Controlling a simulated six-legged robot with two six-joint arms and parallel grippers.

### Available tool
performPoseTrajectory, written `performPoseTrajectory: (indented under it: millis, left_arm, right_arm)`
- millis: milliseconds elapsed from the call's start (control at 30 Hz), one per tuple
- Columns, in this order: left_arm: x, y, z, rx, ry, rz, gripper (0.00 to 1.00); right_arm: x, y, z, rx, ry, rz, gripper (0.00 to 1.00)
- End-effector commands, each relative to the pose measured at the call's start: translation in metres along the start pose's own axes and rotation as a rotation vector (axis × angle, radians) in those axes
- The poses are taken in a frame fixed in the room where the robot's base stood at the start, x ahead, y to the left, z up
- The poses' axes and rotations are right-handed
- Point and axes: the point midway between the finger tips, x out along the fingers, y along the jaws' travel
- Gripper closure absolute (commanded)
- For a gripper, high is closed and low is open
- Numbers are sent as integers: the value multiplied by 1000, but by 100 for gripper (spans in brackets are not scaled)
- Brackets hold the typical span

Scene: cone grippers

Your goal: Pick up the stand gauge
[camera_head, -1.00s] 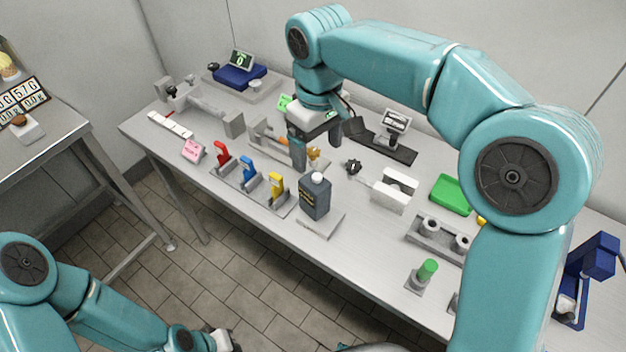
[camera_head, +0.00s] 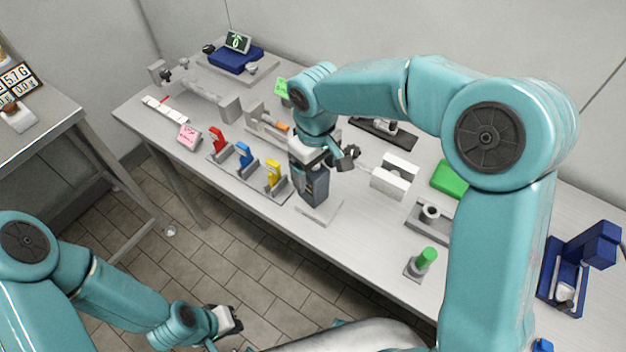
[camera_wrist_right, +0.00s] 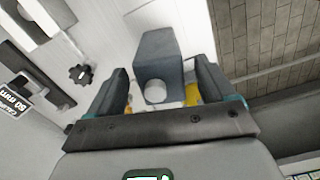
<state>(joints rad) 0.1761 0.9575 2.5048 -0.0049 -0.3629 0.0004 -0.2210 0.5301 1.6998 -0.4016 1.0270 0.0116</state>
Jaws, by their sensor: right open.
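A dark grey bottle-like block (camera_head: 314,187) stands upright on a light grey plate (camera_head: 318,212) near the table's front edge. I cannot tell which thing is the stand gauge. My right gripper (camera_head: 318,160) is just above the block and partly hides its top. In the right wrist view, the block (camera_wrist_right: 158,55) with its round white cap (camera_wrist_right: 155,92) shows between the spread fingers of the right gripper (camera_wrist_right: 160,78); contact is not clear. My left gripper (camera_head: 230,320) is low at the bottom, away from the table, its jaws too small to read.
Red (camera_head: 217,140), blue (camera_head: 244,154) and yellow (camera_head: 273,173) pieces stand in a grey rack to the left. A white block (camera_head: 394,177) and green-topped peg (camera_head: 426,258) are to the right. A blue device (camera_head: 235,59) sits at the back left.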

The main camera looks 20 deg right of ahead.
Motion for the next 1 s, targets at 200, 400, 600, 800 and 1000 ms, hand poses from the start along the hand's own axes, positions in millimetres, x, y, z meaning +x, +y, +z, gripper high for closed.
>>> performPoseTrajectory:
  millis: [200,400,600,800,1000]
  left_arm:
    - [-7,2,0,0,0,0,100]
    - [-7,2,0,0,0,0,100]
    - [-7,2,0,0,0,0,100]
    - [-7,2,0,0,0,0,100]
    - [-7,2,0,0,0,0,100]
  right_arm:
    - [34,0,-5,0,-5,-2,17]
    - [40,1,-6,0,-1,-1,17]
    - [40,0,-6,0,-1,-1,50]
    - [39,0,-6,0,-1,-1,81]
    - [38,0,-7,0,0,-1,81]
